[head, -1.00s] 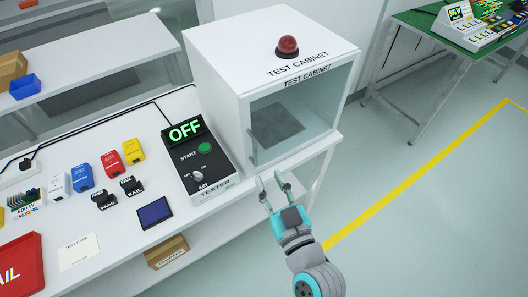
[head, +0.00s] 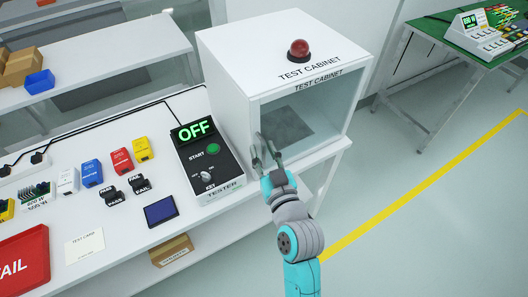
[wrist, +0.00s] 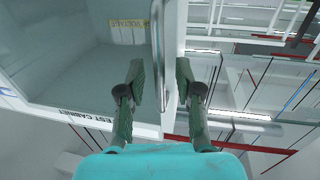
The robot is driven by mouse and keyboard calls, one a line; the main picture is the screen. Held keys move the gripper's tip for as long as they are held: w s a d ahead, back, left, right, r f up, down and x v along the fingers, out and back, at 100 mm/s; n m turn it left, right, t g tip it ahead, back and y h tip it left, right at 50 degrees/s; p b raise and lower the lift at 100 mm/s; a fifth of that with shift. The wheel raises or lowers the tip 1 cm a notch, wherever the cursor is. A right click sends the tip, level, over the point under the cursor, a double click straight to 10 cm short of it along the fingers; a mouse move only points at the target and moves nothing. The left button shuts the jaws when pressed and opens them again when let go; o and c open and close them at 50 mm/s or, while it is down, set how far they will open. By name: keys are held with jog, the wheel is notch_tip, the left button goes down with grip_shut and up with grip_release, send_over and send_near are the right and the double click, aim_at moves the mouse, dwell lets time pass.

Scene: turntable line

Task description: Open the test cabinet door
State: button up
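The white test cabinet (head: 226,75) stands at the right end of the bench, with a red dome on top. Its glass-fronted door (head: 318,115) looks shut. In the wrist view, the metal bar handle (wrist: 159,60) runs along the door's edge. My gripper (head: 262,148) is in front of the door's left edge and hides the handle in the head view. In the wrist view, the fingers of my gripper (wrist: 161,85) are apart, one on each side of the handle, with gaps visible. Whether the fingertips reach past the bar is unclear.
The black tester (head: 208,160) showing OFF stands just left of the cabinet. Small coloured boxes, a blue pad (head: 160,211) and a red tray (head: 25,258) lie farther left on the bench. The floor right of the cabinet is open, with a yellow line (head: 420,180).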

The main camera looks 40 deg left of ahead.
jog(key=shift+c, duration=0.2)
grip_shut()
jog(key=shift+d, duration=0.15)
